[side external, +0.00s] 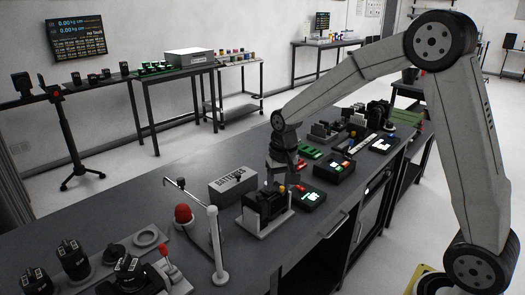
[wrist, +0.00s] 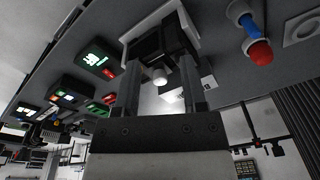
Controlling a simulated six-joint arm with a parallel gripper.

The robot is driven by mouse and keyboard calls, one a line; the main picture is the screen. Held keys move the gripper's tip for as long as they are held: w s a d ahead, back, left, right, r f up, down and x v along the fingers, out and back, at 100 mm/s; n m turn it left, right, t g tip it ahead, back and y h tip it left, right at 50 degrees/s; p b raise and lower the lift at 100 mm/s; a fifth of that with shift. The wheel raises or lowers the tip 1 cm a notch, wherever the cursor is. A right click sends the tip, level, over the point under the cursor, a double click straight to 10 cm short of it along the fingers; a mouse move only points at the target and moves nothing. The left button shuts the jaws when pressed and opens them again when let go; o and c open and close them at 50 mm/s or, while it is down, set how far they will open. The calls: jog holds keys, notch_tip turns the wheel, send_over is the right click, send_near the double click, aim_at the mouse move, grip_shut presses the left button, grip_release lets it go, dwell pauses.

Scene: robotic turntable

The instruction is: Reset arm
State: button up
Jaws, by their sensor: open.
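My gripper (side external: 284,180) points down over the workbench, just behind a black device on a pale base (side external: 265,208). In the wrist view my gripper (wrist: 161,88) has its two fingers spread apart. The same kind of black device on a white base (wrist: 158,42) shows beyond the fingertips. A small white round part (wrist: 159,76) appears between the fingers, with no visible grip on it. Whether the fingers touch the device cannot be told. The fingertips are partly hidden in the side view.
A grey box lettered BATTERIES (side external: 233,185) stands left of my gripper. A red dome (side external: 183,214) and a white post (side external: 216,245) stand nearer. Bare bench (side external: 120,205) lies at left.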

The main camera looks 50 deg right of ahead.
jog(key=s+a+f+n, duration=0.1)
jog(key=s+a+n, duration=0.1)
jog(key=s, duration=0.6)
jog(key=s+a+f+n+t, duration=0.1)
jog(key=s+a+f+n, duration=0.1)
jog(key=s, duration=0.5)
jog(key=shift+s+a+f+n, duration=0.3)
jog(key=shift+s+a+n, duration=0.15)
jog(key=shift+n, duration=0.35)
jog(key=shift+w, duration=0.15)
